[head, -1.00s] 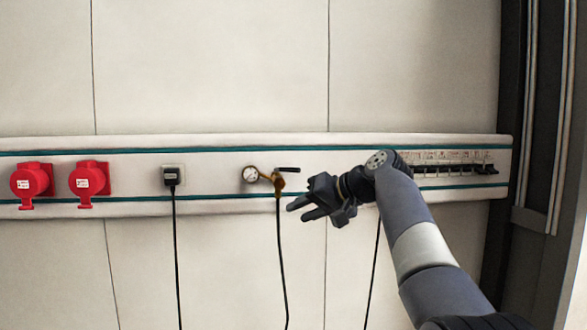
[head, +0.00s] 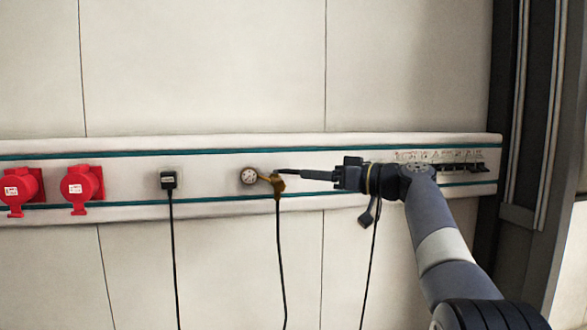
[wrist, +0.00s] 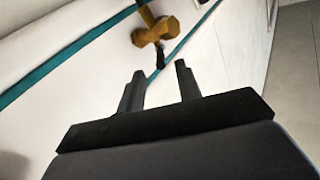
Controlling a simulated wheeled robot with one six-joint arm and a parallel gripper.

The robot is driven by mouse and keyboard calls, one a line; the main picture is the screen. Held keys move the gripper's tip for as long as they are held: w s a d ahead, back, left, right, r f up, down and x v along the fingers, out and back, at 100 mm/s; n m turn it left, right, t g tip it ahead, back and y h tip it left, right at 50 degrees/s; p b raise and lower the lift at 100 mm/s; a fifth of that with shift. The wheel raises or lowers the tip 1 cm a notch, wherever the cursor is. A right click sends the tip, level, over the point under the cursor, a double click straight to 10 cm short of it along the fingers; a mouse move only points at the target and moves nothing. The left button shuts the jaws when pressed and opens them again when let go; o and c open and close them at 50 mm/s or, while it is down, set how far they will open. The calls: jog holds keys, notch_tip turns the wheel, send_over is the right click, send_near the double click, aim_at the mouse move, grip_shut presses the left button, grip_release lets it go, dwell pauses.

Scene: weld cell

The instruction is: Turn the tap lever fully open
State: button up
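The brass tap (head: 278,184) sits on the wall rail, with a round gauge (head: 249,176) at its left. Its dark lever (head: 288,172) points right, toward my gripper. My gripper (head: 306,174) is just right of the lever, level with it, fingers pointing left. In the wrist view my gripper (wrist: 159,68) has its two fingers spread with nothing held between them. The brass tap (wrist: 154,31) is ahead of the fingertips, and the dark lever end (wrist: 160,56) lines up with the gap. Whether the fingers touch the lever is unclear.
Red sockets (head: 82,187) and a black plug (head: 168,180) with a hanging cable are on the rail to the left. A row of breakers (head: 465,168) is at its right end. A black hose (head: 281,260) hangs below the tap. The wall in front is clear.

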aim_at(294, 173)
jog(key=p+x, duration=0.1)
jog(key=x, duration=0.4)
jog(key=shift+w+a+p, duration=0.15)
jog(key=shift+a+p, duration=0.2)
jog(key=shift+c, duration=0.3)
grip_shut()
